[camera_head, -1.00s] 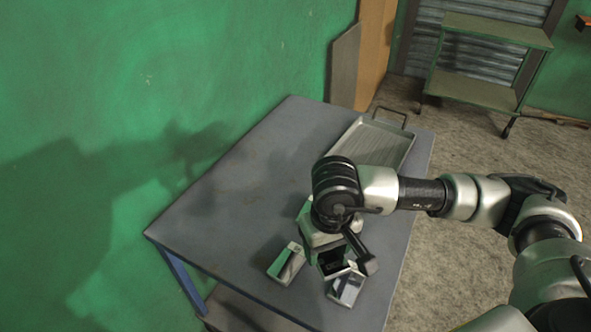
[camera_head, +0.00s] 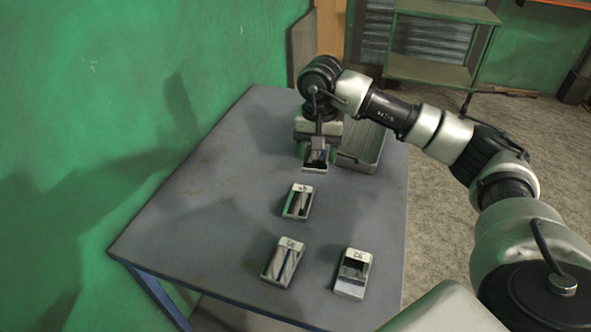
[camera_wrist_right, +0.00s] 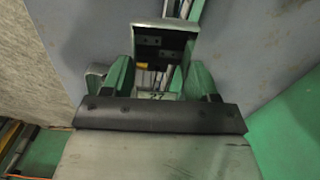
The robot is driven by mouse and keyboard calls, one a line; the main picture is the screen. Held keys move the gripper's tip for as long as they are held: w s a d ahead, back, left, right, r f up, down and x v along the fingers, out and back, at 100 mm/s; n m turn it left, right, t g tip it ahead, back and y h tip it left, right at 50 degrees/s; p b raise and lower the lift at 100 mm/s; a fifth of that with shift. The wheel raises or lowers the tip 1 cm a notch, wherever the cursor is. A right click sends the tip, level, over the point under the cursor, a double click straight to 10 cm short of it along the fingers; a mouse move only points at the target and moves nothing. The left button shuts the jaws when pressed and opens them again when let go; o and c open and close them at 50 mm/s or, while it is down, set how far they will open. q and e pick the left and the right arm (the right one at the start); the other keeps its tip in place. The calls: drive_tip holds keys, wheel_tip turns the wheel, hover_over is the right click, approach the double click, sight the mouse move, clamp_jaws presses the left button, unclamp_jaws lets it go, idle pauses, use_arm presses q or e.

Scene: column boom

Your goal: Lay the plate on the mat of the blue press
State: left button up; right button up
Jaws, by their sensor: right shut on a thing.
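My right gripper (camera_head: 317,145) is over the far part of the grey table, beside the tray, pointing down. It is shut on a small plate (camera_head: 316,162) with a pale label end and a mirror-like, dark-reflecting face. In the right wrist view the fingers (camera_wrist_right: 157,80) are at the two sides of the held plate's (camera_wrist_right: 164,24) label end. Similar labelled shiny plates lie on the table: one in the middle (camera_head: 297,203), one near the front (camera_head: 281,265) and one front right (camera_head: 352,275). I see no blue press or mat. My left gripper is not in view.
The grey table (camera_head: 200,215) stands against a green wall (camera_head: 110,90). A grey metal tray (camera_head: 365,145) lies at its far right, partly behind my arm. The table's left half is clear. A green shelf cart (camera_head: 430,70) stands on the floor beyond.

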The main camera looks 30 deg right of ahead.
drive_tip(key=shift+w+d+r+m, duration=0.1)
drive_tip(key=shift+w+d+m, duration=0.2)
drive_tip(key=shift+d, duration=0.25)
drive_tip(key=shift+w+d+r+m, duration=0.1)
drive_tip(key=shift+w+d+m, duration=0.2)
drive_tip(key=shift+d, duration=0.2)
hover_over(274, 181)
wheel_tip(274, 181, down, 7)
drive_tip(key=shift+r, duration=0.1)
drive_tip(key=shift+f+p, duration=0.4)
drive_tip(key=shift+f, duration=1.6)
drive_tip(key=shift+f, duration=0.15)
drive_tip(key=o, duration=1.1)
drive_tip(key=shift+s, duration=0.1)
drive_tip(key=shift+c, duration=0.2)
